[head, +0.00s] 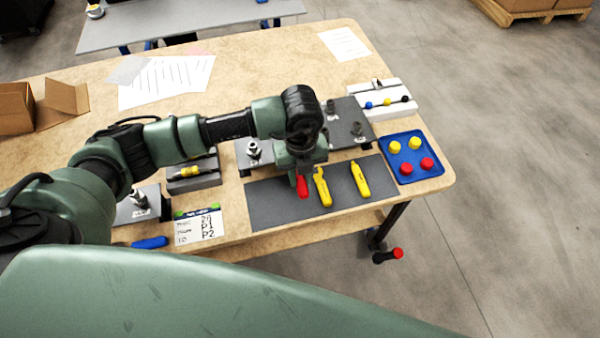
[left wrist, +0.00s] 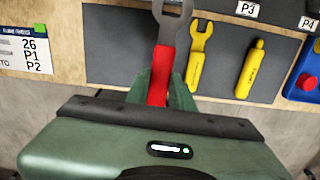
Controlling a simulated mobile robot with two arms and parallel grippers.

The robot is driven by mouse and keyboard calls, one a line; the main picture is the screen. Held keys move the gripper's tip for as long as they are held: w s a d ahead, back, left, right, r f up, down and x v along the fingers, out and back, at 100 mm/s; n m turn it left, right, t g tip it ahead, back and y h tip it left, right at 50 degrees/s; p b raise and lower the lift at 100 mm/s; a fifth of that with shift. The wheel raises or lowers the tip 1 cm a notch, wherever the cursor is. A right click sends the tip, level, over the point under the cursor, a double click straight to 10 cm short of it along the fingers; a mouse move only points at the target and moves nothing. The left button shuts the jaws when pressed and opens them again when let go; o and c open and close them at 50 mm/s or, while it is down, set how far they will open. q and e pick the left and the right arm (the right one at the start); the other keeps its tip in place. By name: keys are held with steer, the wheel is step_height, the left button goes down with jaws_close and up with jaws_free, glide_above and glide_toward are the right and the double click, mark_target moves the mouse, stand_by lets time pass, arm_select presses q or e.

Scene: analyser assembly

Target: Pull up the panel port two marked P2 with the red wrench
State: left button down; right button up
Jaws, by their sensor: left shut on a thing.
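The red wrench (head: 302,187) has a red handle and a grey metal open-ended head. My left gripper (head: 302,168) points down over the grey mat and is shut on the wrench's handle. In the left wrist view, the wrench (left wrist: 159,72) sits between the fingers of my left gripper (left wrist: 161,88), its head pointing up the picture. I cannot tell whether it touches the mat. The dark panel (head: 284,136) behind the mat carries several metal port fittings, partly hidden by my arm. The P2 port label is not readable. My right gripper is not in view.
A yellow wrench (head: 322,188) and a yellow tool (head: 360,181) lie on the grey mat (head: 268,205) to the right. A blue tray (head: 405,174) holds red and yellow caps. A card (head: 199,227) reads P1 and P2. A blue-handled tool (head: 150,242) lies near the front edge.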

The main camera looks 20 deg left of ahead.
arm_select(q)
steer(key=shift+s+d+r+p, duration=0.4)
steer(key=shift+s+r+p, duration=0.1)
steer(key=shift+s+r, duration=0.1)
steer(key=shift+s+d+r+p, duration=0.4)
steer(key=shift+s+r+p, duration=0.05)
steer(key=shift+s, duration=0.15)
step_height(320, 180, up, 7)
steer(key=p, duration=0.4)
steer(key=shift+f, duration=0.2)
